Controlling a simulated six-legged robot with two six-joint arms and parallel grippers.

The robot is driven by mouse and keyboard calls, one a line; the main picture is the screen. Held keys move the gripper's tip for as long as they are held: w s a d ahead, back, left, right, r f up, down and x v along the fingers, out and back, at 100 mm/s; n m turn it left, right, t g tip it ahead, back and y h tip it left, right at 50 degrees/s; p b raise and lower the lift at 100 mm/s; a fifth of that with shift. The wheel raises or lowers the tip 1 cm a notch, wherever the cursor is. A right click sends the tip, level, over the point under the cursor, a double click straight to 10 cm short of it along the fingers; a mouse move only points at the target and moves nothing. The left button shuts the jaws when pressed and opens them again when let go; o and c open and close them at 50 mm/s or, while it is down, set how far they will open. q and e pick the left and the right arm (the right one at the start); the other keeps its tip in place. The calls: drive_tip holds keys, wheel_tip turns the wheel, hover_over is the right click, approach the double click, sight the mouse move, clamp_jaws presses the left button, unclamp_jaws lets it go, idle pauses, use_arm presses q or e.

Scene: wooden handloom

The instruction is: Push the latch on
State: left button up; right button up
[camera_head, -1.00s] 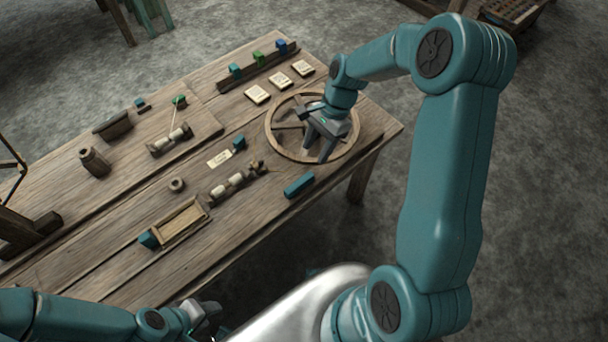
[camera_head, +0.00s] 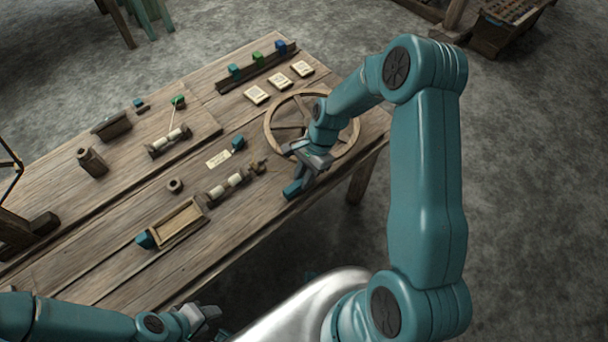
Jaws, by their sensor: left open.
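A small teal block (camera_head: 290,192) sits near the table's front edge, just below the spoked wooden wheel (camera_head: 350,143); it may be the latch, but I cannot be sure. My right gripper (camera_head: 302,181) points down over this block and hides part of it. I cannot tell whether its fingers touch the block or how far apart they are. My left gripper (camera_head: 210,318) is open and empty, low in the view, in front of the table's front edge.
A wooden tray (camera_head: 178,222) with a teal end and a spool rod (camera_head: 229,184) lie left of the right gripper. A small teal piece (camera_head: 237,142), paper cards (camera_head: 257,95) and a rack (camera_head: 257,66) with coloured blocks lie farther back. Bare tabletop separates several items.

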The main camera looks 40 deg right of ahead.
clamp_jaws()
drive_tip(key=shift+w+n, duration=0.1)
drive_tip(key=shift+n, duration=0.2)
drive_tip(key=shift+w+a+n+g, duration=0.15)
drive_tip(key=shift+w+n+g, duration=0.45)
drive_tip(key=shift+n, duration=0.6)
drive_tip(key=shift+w+a+n+g+h+b, duration=0.25)
drive_tip(key=shift+w+n, duration=0.2)
drive_tip(key=shift+n, duration=0.6)
drive_tip(key=shift+w+a+n+g+h+b, duration=0.2)
drive_tip(key=shift+w+n+g+h, duration=0.2)
drive_tip(key=shift+n, duration=0.65)
drive_tip(key=shift+w, duration=0.1)
drive_tip(key=o, duration=0.7)
unclamp_jaws()
